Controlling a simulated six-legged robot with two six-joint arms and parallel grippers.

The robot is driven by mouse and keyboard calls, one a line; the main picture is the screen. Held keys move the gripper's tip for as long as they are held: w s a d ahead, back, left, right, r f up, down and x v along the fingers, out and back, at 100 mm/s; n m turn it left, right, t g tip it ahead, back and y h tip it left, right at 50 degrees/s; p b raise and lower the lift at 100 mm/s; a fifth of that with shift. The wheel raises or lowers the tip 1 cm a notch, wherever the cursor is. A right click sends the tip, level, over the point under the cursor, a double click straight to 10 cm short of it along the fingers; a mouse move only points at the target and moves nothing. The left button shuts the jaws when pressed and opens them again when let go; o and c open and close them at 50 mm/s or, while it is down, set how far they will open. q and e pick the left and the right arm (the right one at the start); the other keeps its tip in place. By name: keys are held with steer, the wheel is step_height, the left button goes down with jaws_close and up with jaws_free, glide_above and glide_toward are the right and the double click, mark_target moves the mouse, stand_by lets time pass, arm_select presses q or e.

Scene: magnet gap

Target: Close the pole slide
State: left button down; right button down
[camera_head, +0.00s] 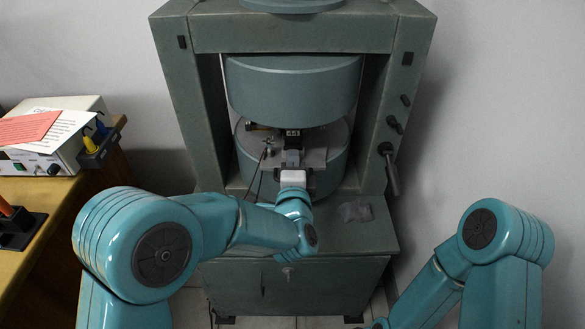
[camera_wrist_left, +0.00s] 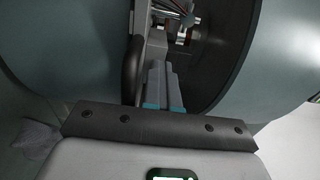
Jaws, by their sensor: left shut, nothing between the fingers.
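The magnet stands ahead, its upper pole (camera_head: 292,90) and lower pole (camera_head: 247,150) separated by a gap. A pale plate (camera_head: 314,152) and a small dark block with a light marking (camera_head: 293,132) sit in the gap; I cannot tell which part is the pole slide. My left gripper (camera_head: 292,157) reaches into the front of the gap, shut and empty. In the left wrist view its fingers (camera_wrist_left: 162,72) are together, beside a grey metal part (camera_wrist_left: 154,42). Whether they touch it is unclear. My right arm shows at lower right, but its gripper is not in view.
The frame's side posts (camera_head: 196,110) flank the gap closely. A lever (camera_head: 390,170) projects from the right post. A crumpled grey cloth (camera_head: 355,211) lies on the base ledge. A bench with an instrument box (camera_head: 60,150) stands at left. Thin leads (camera_head: 262,165) hang by the gap.

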arm_select(q)
steer(key=shift+w+a+r, duration=0.1)
steer(key=shift+w+r, duration=0.1)
steer(key=shift+r, duration=0.1)
steer(key=shift+s+f, duration=0.1)
steer(key=shift+s, duration=0.05)
steer(key=s, duration=1.6)
steer(key=shift+s+f, duration=0.15)
steer(key=shift+s, duration=0.1)
steer(key=a+f+n+g+h, duration=0.1)
steer(key=a+f+n+g, duration=0.35)
steer(key=f, duration=0.65)
steer(key=a+f+n+g+h, duration=0.1)
steer(key=a+f+n+g, duration=0.3)
steer(key=f, duration=0.8)
steer(key=s+a+f+n+g+h, duration=0.2)
steer(key=s+a+f+n+g, duration=0.2)
steer(key=s+f+n+g, duration=0.75)
steer(key=s+r+t+p, duration=0.1)
steer(key=s+r+p, duration=0.1)
steer(key=r+p, duration=0.9)
steer(key=s+r+t+p, duration=0.1)
steer(key=r+p, duration=1.1)
steer(key=shift+s+d+r, duration=0.15)
steer(key=shift+s+r, duration=0.05)
steer(key=shift+s, duration=0.15)
